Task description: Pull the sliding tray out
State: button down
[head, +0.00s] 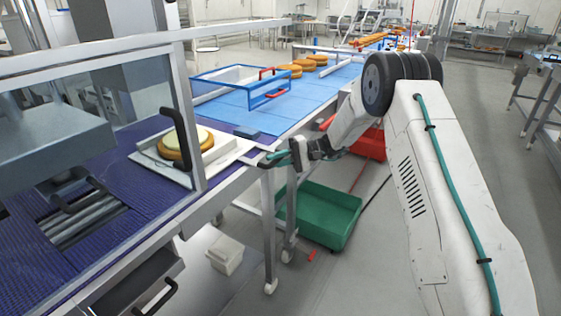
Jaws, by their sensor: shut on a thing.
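The sliding tray (151,164) is a flat white plate with a low rim, lying on the blue belt at left. A filled round (186,143) with a pale top and golden side sits on it. The tray reaches right under the guard frame, and its near right end comes out at the belt's edge. My gripper (270,159) is at that end, low beside the belt's side rail. Its teal fingers are shut on the tray's end; the exact hold is small and partly hidden.
A clear guard in a metal frame with a black handle (175,133) stands over the tray. A blue frame with a red handle (268,74) stands farther along the belt. A green crate (340,228) and a red crate (370,145) are below my arm. A white bin (225,256) stands underneath.

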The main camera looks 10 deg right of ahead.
jog(key=shift+w+d, duration=0.1)
jog(key=shift+w, duration=0.05)
jog(key=c, duration=1.4)
grip_release()
jog(key=shift+d, duration=0.15)
jog(key=shift+o, duration=0.2)
jog(key=d+r, duration=0.1)
jog(key=d, duration=0.6)
jog(key=shift+d, duration=0.25)
jog(key=shift+w, duration=0.1)
